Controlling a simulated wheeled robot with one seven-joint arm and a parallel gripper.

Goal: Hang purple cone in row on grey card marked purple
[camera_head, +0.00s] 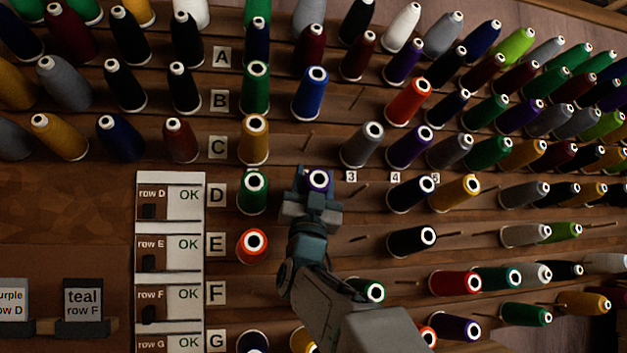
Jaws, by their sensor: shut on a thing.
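The purple cone (319,180) is between the fingers of my gripper (316,190), its pale ringed top facing me. My gripper is shut on it, in front of row D, just right of the green cone (252,194). My gripper hides the cone's lower part, and I cannot tell whether a peg is inside it. The row D label (217,195) is left of the green cone. The card marked purple, row D (13,300), is at the lower left, cut off by the picture's edge. A bare peg (360,188) in row D shows right of my gripper.
Cones crowd the wall's pegs above and to the right. A red cone (252,246) is below left.

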